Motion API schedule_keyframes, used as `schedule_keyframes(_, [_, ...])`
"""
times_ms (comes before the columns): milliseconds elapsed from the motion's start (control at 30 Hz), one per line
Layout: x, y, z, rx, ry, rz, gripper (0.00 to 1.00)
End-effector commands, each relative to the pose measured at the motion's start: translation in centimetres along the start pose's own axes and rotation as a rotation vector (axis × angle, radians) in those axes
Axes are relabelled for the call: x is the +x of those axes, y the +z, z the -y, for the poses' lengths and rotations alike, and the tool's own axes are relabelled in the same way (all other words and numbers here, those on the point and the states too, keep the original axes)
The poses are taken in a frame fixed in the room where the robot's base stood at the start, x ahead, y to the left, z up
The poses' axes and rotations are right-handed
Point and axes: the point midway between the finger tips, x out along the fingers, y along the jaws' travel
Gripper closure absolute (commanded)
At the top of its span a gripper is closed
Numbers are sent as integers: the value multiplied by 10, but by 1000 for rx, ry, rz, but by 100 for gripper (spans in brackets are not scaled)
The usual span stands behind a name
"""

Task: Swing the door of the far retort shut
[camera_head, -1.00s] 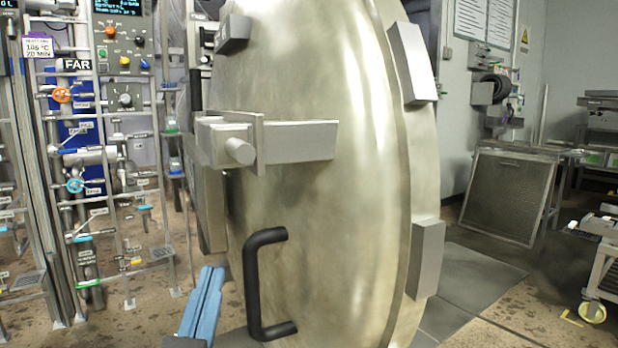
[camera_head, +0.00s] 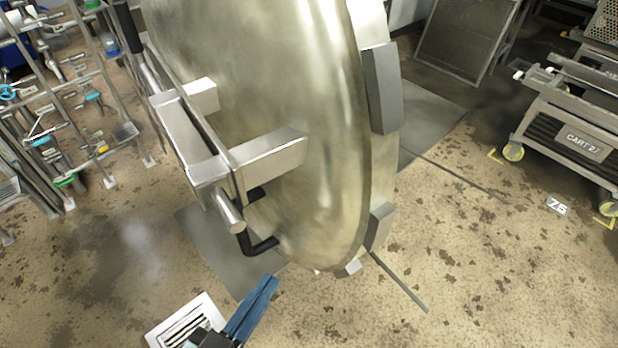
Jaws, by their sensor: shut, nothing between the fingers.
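The far retort's door (camera_head: 300,150) is a large round steel disc in the middle of the head view, seen at a steep angle and standing out over the floor. A steel hinge arm or bracket (camera_head: 265,160) with a round pin crosses its face. The black bar handle (camera_head: 262,246) is low on the face, its upper part hidden behind the bracket. My gripper (camera_head: 268,284), with blue fingers, is shut and empty. In the picture it is just below the handle, with a gap between them. The retort's mouth is not in view.
Pipework with coloured valves (camera_head: 75,100) stands at left. A cart (camera_head: 580,140) and a leaning mesh panel (camera_head: 465,40) are at right. A floor drain (camera_head: 185,325) lies beside my gripper. The speckled floor (camera_head: 470,270) at right front is mostly clear.

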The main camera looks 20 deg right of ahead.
Motion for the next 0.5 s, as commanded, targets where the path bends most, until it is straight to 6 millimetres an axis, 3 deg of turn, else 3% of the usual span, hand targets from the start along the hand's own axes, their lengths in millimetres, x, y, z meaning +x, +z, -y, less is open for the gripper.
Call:
schedule_keyframes(33, [-5,-8,-4,-6,9,-6,100])
schedule_keyframes(233, [-6,-9,-10,-5,26,-23,100])
schedule_keyframes(367, [11,-9,-10,-4,28,-23,100])
schedule_keyframes(500, [39,-11,-11,-4,29,-23,100])
